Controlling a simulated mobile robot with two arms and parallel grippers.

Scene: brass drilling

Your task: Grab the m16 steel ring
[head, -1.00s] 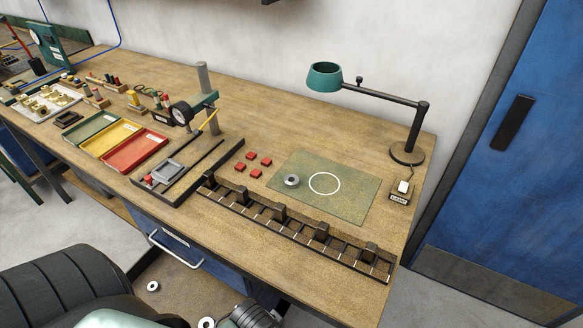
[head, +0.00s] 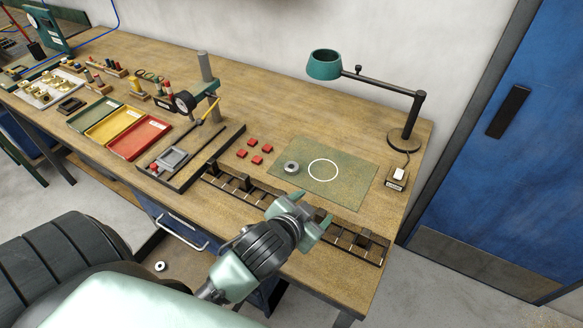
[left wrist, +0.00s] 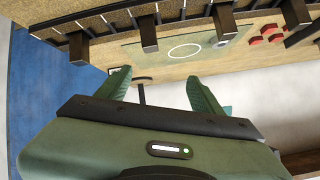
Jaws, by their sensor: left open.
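A grey steel ring (head: 291,167) lies flat on the green mat (head: 345,192), just left of the mat's white circle (head: 323,169). It also shows small in the left wrist view (left wrist: 222,43). I cannot read a size mark on it. My left gripper (head: 311,210) is open and empty, over the black slotted rack at the bench's front, nearer the front edge than the ring and apart from it. Its two spread fingers show in the left wrist view (left wrist: 157,76). My right gripper is not in view.
The black rack (head: 222,186) with upright posts runs along the front edge, partly behind my gripper. Red blocks (head: 253,141) lie left of the mat. A dial gauge stand (head: 205,88) is farther left. A green lamp (head: 407,138) stands behind right.

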